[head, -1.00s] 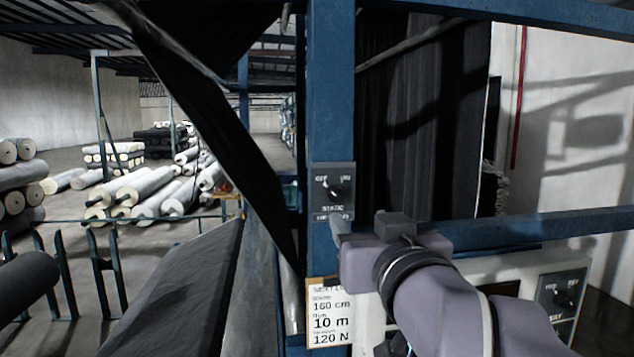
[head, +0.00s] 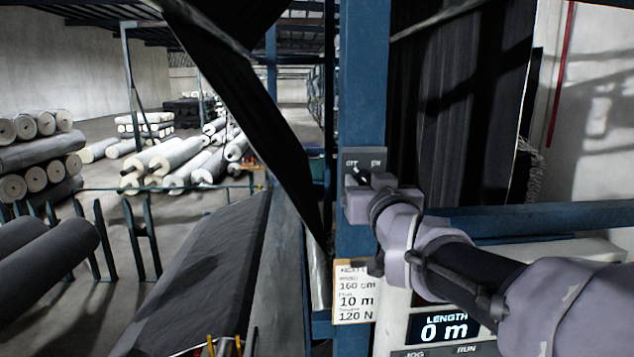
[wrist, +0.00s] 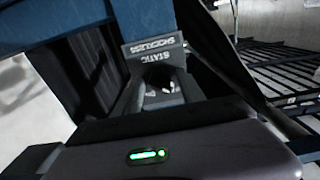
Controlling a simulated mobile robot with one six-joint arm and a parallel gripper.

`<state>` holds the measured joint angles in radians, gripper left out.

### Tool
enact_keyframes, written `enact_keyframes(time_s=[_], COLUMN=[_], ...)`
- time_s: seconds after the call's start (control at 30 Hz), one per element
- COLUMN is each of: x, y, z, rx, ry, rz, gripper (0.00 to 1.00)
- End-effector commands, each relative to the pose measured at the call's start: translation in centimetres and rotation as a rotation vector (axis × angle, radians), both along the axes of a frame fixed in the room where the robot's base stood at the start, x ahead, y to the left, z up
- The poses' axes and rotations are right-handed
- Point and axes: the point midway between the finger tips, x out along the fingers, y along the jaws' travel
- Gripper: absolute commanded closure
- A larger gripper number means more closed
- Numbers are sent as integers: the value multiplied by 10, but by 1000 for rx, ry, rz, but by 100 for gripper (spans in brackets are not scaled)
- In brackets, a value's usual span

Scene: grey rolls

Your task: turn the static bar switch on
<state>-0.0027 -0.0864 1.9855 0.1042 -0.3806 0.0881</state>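The static bar switch is a grey plate (head: 379,160) on a blue post (head: 365,80); the tops of its OFF and ON labels show. My gripper (head: 354,176) is right in front of it and hides the knob and lower lettering in the head view. In the wrist view the plate (wrist: 153,54) shows upside down with the word STATIC. A dark knob (wrist: 159,74) sits below the lettering there, close to my gripper (wrist: 160,93). Whether the fingers touch or grip the knob is unclear, and the knob's setting cannot be read.
A white card (head: 353,292) is fixed lower on the post. A machine panel with a LENGTH display reading 0 m (head: 444,328) lies below my arm. A blue rail (head: 540,218) runs to the right. Dark fabric (head: 255,110) slants left of the post; rolls (head: 165,160) lie farther back.

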Motion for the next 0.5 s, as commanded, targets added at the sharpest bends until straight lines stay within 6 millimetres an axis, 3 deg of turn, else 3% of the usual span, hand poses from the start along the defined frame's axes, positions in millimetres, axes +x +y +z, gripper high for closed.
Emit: enact_keyframes(time_s=[0.03, 0.2, 0.5], x=[0, 0, 0], y=[0, 0, 0], z=[0, 0, -3], rx=[0, 0, 26], ry=[0, 1, 1], rz=[0, 0, 0], gripper=[66, 100, 100])
